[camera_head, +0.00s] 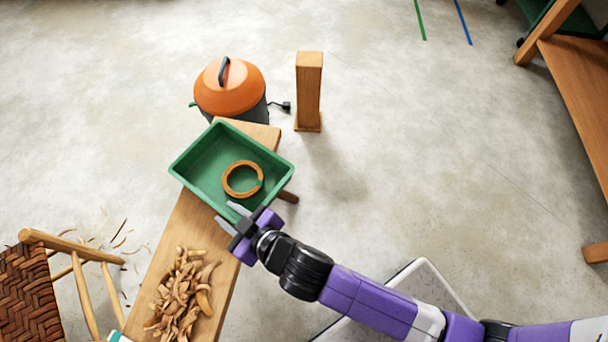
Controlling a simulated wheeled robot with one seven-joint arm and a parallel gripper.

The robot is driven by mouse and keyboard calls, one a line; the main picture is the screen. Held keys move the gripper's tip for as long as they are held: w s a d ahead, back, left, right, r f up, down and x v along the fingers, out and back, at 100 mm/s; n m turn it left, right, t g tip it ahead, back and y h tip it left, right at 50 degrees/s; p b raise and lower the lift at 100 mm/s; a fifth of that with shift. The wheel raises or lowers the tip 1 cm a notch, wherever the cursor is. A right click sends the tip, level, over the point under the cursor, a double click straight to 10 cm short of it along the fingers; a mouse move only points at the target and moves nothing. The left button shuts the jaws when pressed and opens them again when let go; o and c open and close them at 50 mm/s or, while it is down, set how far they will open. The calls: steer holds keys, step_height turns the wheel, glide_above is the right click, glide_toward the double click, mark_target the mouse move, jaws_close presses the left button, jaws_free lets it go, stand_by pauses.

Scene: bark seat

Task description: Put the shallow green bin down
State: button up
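The shallow green bin (205,161) is at the far end of the wooden bench, in the upper left middle of the view. A tan ring-shaped coil (243,179) lies inside it. My gripper (236,217) is at the bin's near rim, with grey fingers at that edge. Whether the fingers are closed on the rim is hard to see. The bin overlaps the bench top in the picture, and I cannot tell whether it touches the bench or is held just above it.
The wooden bench (182,234) carries a pile of bark shavings (183,295) nearer me. An orange-lidded pot (230,88) and an upright wooden block (309,90) stand beyond. A woven-seat chair (30,290) is at left, a wooden table (578,85) at right. Open floor lies between.

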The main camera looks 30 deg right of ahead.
steer(key=s+d+r+m+t+h, duration=0.1)
steer(key=s+d+r, duration=0.3)
steer(key=s+d, duration=0.4)
steer(key=s+d+r+m+t, duration=0.1)
steer(key=s+d+r, duration=0.3)
steer(key=s+d, duration=0.5)
steer(key=s+m, duration=0.1)
steer(key=s, duration=0.2)
steer(key=shift+h, duration=0.4)
steer(key=shift+o, duration=0.4)
steer(key=s+d+r+m+t+h, duration=0.1)
steer(key=s+d+r+h, duration=0.1)
steer(key=s+r, duration=0.3)
step_height(320, 180, up, 2)
steer(key=shift+d+m, duration=0.3)
steer(key=shift+d, duration=0.1)
steer(key=shift+o, duration=0.3)
steer(key=shift+s+d+r, duration=0.1)
steer(key=shift+s+r, duration=0.15)
steer(key=shift+r, duration=0.05)
